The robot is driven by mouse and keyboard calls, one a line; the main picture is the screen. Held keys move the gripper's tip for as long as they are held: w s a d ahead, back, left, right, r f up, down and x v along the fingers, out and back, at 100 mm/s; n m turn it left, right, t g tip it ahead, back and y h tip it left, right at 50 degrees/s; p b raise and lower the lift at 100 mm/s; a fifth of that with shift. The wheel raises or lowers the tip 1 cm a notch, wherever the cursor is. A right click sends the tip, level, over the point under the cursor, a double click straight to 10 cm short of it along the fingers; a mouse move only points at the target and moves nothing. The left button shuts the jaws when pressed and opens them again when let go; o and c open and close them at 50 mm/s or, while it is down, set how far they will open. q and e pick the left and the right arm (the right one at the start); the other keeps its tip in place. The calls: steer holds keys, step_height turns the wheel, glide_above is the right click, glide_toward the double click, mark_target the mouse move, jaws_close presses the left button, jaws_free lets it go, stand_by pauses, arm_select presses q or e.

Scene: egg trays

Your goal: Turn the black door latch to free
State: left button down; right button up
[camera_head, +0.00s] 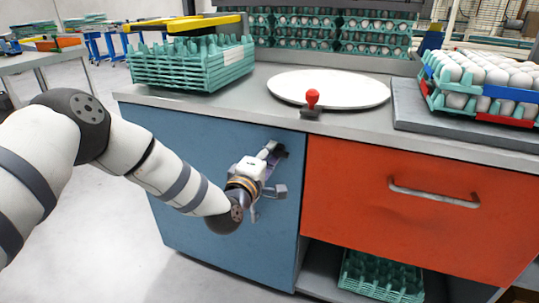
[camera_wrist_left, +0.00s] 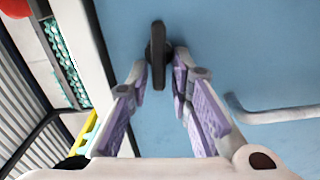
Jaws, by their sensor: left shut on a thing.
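The black door latch (camera_wrist_left: 158,42) is on the blue cabinet door (camera_head: 190,165). In the left wrist view it stands lengthwise up the picture, its lower end between the purple-padded fingers. My left gripper (camera_head: 272,153) is at the upper right of the blue door in the head view, shut on the latch. The gripper hides most of the latch there. The door lies flush with the cabinet front. My right gripper is in neither view.
A grey bar handle (camera_wrist_left: 275,114) on the blue door is close beside my left fingers. An orange drawer (camera_head: 420,210) with a handle is to the right. Above, the countertop (camera_head: 340,122) carries a red knob (camera_head: 312,98), a white disc (camera_head: 340,87) and egg trays (camera_head: 195,68).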

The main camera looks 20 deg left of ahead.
arm_select(q)
steer(key=shift+d+n, duration=0.1)
steer(key=shift+n, duration=0.4)
stand_by(0.3)
steer(key=c, duration=1.7)
jaws_free()
steer(key=s, duration=1.2)
steer(key=shift+a, duration=0.2)
